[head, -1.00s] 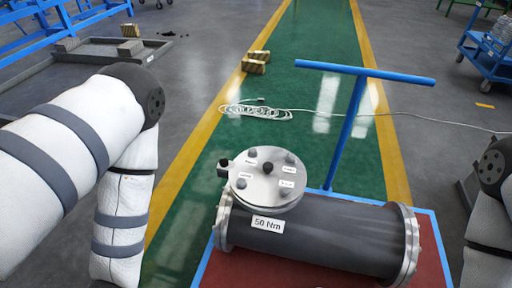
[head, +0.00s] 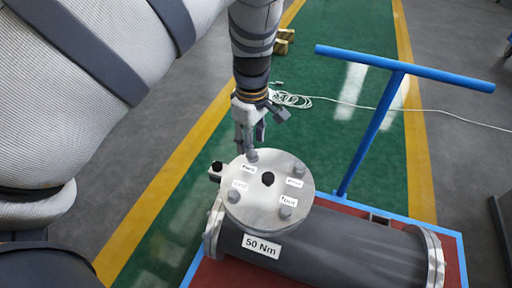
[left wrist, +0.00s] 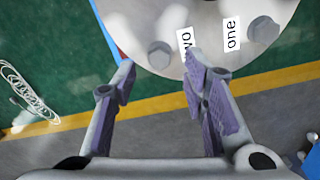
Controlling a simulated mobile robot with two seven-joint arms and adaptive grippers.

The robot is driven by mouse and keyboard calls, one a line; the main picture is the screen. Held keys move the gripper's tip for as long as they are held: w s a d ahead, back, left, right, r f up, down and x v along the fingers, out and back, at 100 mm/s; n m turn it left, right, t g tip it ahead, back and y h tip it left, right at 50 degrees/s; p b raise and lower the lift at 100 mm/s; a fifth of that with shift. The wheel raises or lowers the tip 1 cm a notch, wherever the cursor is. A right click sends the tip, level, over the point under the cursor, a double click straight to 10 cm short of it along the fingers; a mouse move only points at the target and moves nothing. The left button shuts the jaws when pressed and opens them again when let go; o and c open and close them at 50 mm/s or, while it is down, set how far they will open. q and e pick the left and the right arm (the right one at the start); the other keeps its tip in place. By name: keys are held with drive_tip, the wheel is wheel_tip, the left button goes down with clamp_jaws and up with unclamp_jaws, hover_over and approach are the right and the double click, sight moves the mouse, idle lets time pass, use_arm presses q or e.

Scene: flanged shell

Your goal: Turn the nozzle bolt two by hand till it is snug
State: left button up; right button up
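The round nozzle cover (head: 268,212) sits on top of a dark horizontal shell (head: 330,250). It carries several hex bolts and small labels. Bolt two (head: 252,155) is at the cover's far edge, beside a label partly readable as "two" in the left wrist view, where the bolt (left wrist: 160,55) also shows. My left gripper (head: 251,140) hangs over that edge. In the left wrist view its purple-padded fingers (left wrist: 160,72) are spread, with bolt two between and just beyond the tips. I cannot tell whether they touch it. My right gripper is out of view.
A blue cart handle (head: 400,70) rises at the right. A white cable (head: 292,100) lies on the floor.

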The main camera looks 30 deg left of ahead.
use_arm(q)
drive_tip(key=shift+f, duration=1.55)
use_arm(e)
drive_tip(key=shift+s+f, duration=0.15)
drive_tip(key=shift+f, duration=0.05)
use_arm(q)
drive_tip(key=shift+c, duration=0.6)
clamp_jaws()
drive_tip(key=shift+r+m, duration=0.1)
drive_tip(key=shift+m, duration=0.3)
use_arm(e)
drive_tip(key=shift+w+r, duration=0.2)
use_arm(q)
drive_tip(key=m+p, duration=0.1)
drive_tip(key=m, duration=0.1)
drive_tip(key=shift+w+r+m, duration=0.1)
drive_tip(key=shift+m, duration=0.3)
drive_tip(key=m+p, duration=0.1)
drive_tip(key=m, duration=0.4)
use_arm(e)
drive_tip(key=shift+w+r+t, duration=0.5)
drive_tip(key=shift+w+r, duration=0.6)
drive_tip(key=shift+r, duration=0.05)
use_arm(q)
drive_tip(key=shift+m, duration=0.4)
